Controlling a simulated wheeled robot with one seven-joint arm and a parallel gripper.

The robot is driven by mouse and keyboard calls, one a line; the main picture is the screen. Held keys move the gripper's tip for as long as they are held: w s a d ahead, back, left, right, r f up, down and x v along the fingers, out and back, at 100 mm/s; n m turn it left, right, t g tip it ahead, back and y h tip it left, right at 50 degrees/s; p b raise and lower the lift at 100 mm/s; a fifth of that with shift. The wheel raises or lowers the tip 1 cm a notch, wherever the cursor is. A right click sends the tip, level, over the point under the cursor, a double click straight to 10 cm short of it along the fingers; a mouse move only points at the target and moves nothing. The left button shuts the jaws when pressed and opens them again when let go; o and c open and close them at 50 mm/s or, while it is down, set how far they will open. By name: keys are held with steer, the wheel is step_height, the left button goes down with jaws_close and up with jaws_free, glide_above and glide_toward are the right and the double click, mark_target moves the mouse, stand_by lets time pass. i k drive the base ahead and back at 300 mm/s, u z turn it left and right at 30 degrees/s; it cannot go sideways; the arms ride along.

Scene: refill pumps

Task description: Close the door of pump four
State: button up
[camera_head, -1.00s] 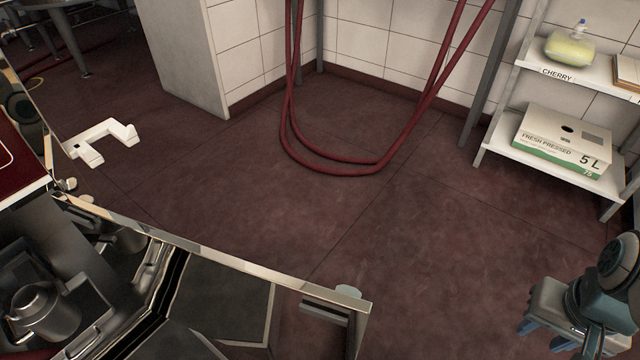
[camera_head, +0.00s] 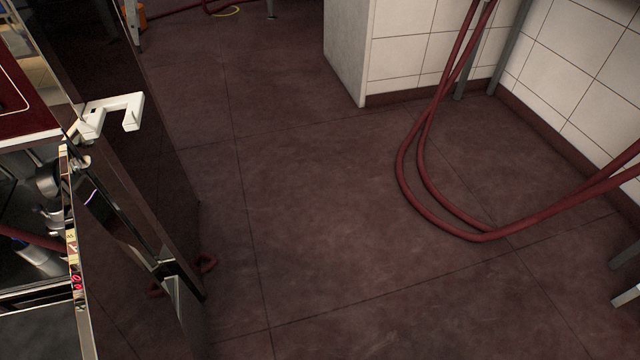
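A pump cabinet stands at the left edge, cut off by the frame. Its open interior (camera_head: 30,195) shows metal fittings and part of a red tube. A shiny metal-edged panel (camera_head: 75,245), which looks like its door seen nearly edge-on, stands at the front of this opening. I cannot tell its exact angle, and no number shows that this is pump four.
Dark red floor (camera_head: 310,220) is clear across the middle. Looped red hoses (camera_head: 440,215) hang down to the floor at the right, by a white tiled wall (camera_head: 580,75). A pale wall block (camera_head: 345,50) stands at the back. Metal legs (camera_head: 628,295) show at the right edge.

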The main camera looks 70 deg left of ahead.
mark_target(124, 307)
steer(key=i, duration=0.55)
steer(key=u, duration=4.45)
steer(key=i, duration=0.5)
steer(key=z, duration=1.45)
steer(key=k, duration=0.7)
steer(key=u, duration=1.1)
